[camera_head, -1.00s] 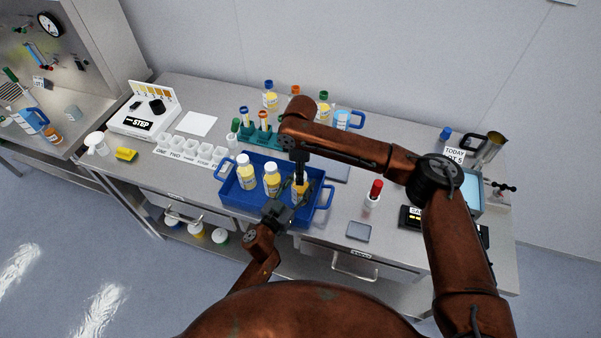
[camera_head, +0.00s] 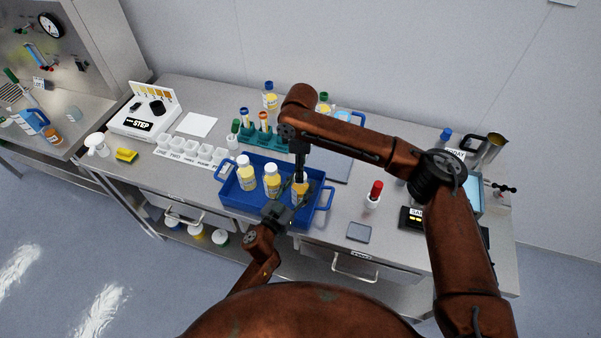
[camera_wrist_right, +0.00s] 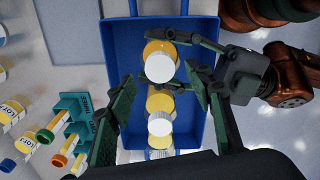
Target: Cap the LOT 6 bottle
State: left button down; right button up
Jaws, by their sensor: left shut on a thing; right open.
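Three bottles with yellow contents stand in the blue tray (camera_head: 256,207). Two, the left bottle (camera_head: 246,178) and the middle bottle (camera_head: 271,185), have white caps. My left gripper (camera_head: 291,203) is shut on the right bottle (camera_head: 299,192) from the front side. In the right wrist view this held bottle (camera_wrist_right: 154,48) has a white cap (camera_wrist_right: 160,68) on top; I cannot tell if it is tight. My right gripper (camera_wrist_right: 160,82) points down above it, its two fingers open and apart on either side of the cap. I cannot read the LOT numbers on the tray bottles.
A green rack (camera_head: 262,136) with coloured-cap tubes stands behind the tray. A red-topped white item (camera_head: 374,194) and a grey pad (camera_head: 358,232) are to the right. White cups (camera_head: 190,150) stand at left.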

notch_tip(320, 180, up, 8)
dwell(0.4)
pick_arm(q)
jog(key=c, duration=1)
grip_release()
jog(key=shift+o, duration=0.2)
jog(key=shift+s, duration=0.1)
jog(key=v, duration=1.2)
jog(key=shift+f, duration=0.1)
